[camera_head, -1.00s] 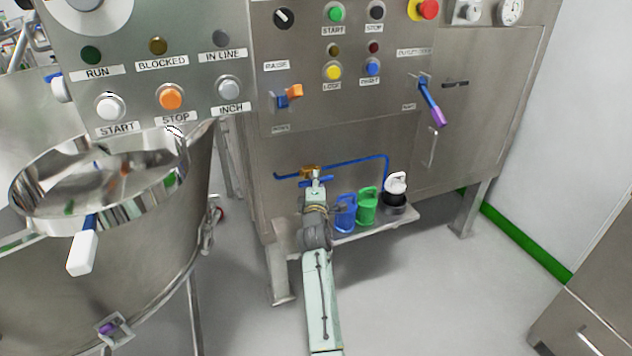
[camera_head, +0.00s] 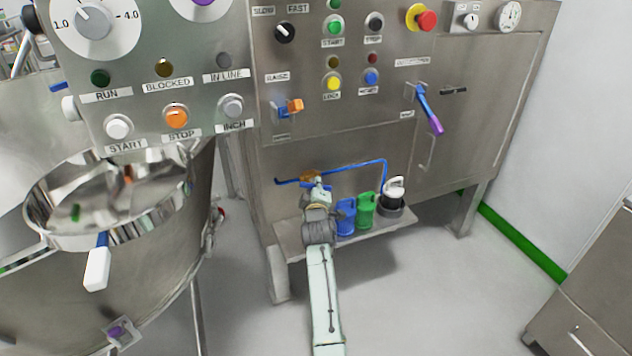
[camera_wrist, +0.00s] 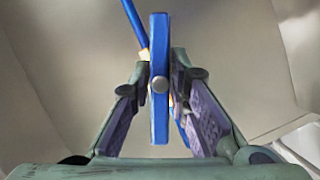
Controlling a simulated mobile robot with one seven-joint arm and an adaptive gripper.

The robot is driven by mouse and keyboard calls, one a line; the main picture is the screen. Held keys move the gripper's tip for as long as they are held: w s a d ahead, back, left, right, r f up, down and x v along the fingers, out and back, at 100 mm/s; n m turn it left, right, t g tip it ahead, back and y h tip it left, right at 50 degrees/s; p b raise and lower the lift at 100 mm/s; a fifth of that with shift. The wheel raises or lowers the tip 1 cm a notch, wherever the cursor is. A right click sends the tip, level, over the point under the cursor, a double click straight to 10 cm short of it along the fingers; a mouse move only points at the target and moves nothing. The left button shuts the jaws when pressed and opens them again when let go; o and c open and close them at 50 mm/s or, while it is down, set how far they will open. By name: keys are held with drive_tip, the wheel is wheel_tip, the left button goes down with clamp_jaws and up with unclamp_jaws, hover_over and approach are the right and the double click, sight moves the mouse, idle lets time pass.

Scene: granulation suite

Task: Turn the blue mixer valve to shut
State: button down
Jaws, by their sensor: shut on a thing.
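The blue mixer valve's flat bar handle (camera_wrist: 160,120) stands between the two fingers of my gripper (camera_wrist: 161,75) in the wrist view, which is shut on it. A round bolt shows at the handle's middle. A blue pipe (camera_wrist: 133,20) runs behind it, at a slant to the handle. In the head view my gripper (camera_head: 318,190) is at the valve's brass body (camera_head: 309,176), on the blue pipe (camera_head: 350,167) low on the steel cabinet. There my gripper mostly hides the handle, so its angle is hard to tell.
A shelf (camera_head: 372,226) below the pipe holds a blue jug (camera_head: 346,217), a green jug (camera_head: 366,210) and a black-and-white container (camera_head: 393,193), close right of my arm. A steel bowl (camera_head: 45,212) stands left. Panel knobs and buttons sit above.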

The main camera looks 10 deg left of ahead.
drive_tip(key=m+g+p, duration=0.1)
drive_tip(key=m, duration=0.1)
drive_tip(key=shift+r+m+y, duration=0.1)
drive_tip(key=shift+m+y, duration=0.3)
drive_tip(key=shift+m+g+y, duration=0.4)
drive_tip(key=shift+m+g, duration=0.3)
drive_tip(key=shift+m, duration=0.3)
drive_tip(key=shift+m+g+y+b, duration=0.35)
drive_tip(key=shift+m+y, duration=0.25)
drive_tip(key=shift+m, duration=0.6)
drive_tip(key=shift+m+g+y+b, duration=0.5)
drive_tip(key=shift+m+y, duration=0.2)
drive_tip(key=shift+m, duration=0.3)
drive_tip(key=c, duration=1.6)
unclamp_jaws()
drive_tip(key=shift+o, duration=0.2)
